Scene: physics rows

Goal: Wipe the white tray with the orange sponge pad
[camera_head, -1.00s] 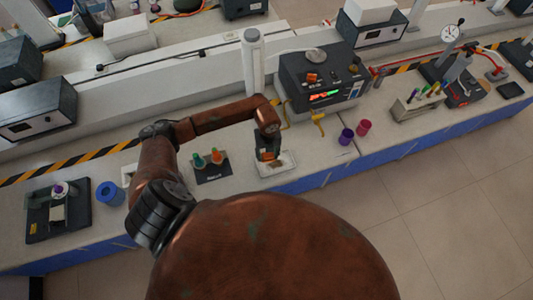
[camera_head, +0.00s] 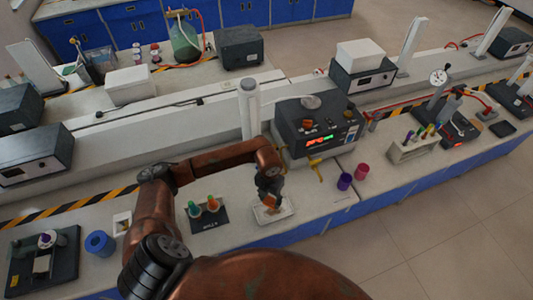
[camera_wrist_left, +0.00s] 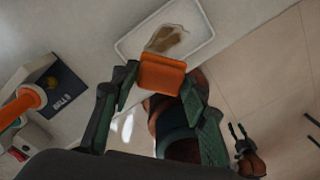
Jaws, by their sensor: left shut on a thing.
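The white tray (camera_head: 287,208) lies on the bench near its front edge. In the left wrist view the tray (camera_wrist_left: 203,37) has a brown smear (camera_wrist_left: 166,38) on its floor. My left gripper (camera_head: 270,195) points down over the tray and is shut on the orange sponge pad (camera_wrist_left: 161,74). In the wrist view the pad sits between the fingers and overlaps the tray's near edge; whether it touches the tray I cannot tell. A small part of what looks like my right gripper (camera_wrist_left: 240,137) shows low over the floor.
A dark holder (camera_head: 208,220) with green and orange-topped items stands left of the tray. A black instrument (camera_head: 315,130) stands behind it. Purple (camera_head: 344,181) and pink (camera_head: 362,172) cups stand to the right. A blue ring-shaped item (camera_head: 99,243) is at far left.

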